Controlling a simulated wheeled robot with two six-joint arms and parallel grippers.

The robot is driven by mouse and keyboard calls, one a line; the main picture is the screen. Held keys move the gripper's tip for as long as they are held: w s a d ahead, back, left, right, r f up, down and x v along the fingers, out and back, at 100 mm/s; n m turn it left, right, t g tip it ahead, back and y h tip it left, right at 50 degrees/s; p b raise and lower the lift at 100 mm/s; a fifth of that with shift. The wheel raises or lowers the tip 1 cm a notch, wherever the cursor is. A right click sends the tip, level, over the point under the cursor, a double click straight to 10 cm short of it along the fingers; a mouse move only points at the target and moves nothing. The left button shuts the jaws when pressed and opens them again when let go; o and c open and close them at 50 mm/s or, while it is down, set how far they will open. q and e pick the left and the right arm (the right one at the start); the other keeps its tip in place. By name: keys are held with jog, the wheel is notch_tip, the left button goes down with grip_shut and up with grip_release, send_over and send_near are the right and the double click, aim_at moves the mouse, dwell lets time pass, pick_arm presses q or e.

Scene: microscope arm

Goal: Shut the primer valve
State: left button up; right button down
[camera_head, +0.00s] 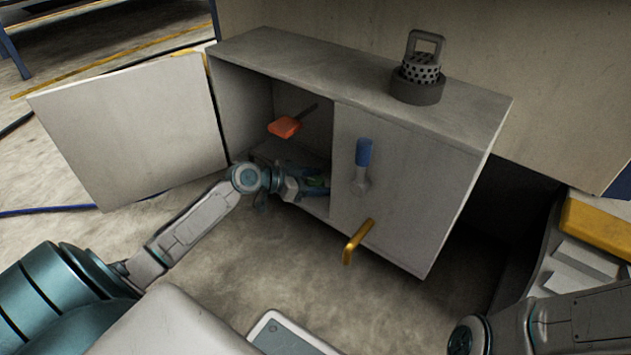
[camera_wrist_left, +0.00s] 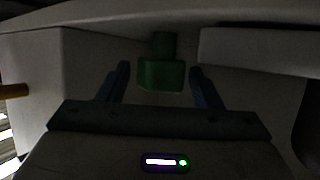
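A green valve handle (camera_wrist_left: 161,74) on a short green stem sits inside the open left half of the grey cabinet (camera_head: 415,215). Only a sliver of green (camera_head: 318,181) shows past my gripper in the head view. My left gripper (camera_head: 312,185) reaches into the cabinet low down. In the left wrist view its two fingers (camera_wrist_left: 160,84) are apart, one on each side of the green handle, with visible gaps. No label shows which handle is the primer valve. My right arm shows at the lower right, but its gripper is out of view.
An orange handle (camera_head: 284,127) is higher inside the cabinet. A blue handle (camera_head: 363,152) and a yellow handle (camera_head: 356,242) stick out of the right front panel. The open door (camera_head: 130,130) stands left. A perforated cylinder with a loop handle (camera_head: 420,75) stands on top.

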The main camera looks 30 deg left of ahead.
pick_arm(q)
jog(key=shift+s+a+r+p, duration=0.25)
jog(key=shift+s+a+p, duration=0.05)
jog(key=shift+p, duration=0.1)
jog(key=p+v, duration=0.5)
jog(key=v, duration=0.4)
jog(key=shift+s+a, duration=0.2)
jog(key=shift+s, duration=0.1)
jog(key=shift+r, duration=0.15)
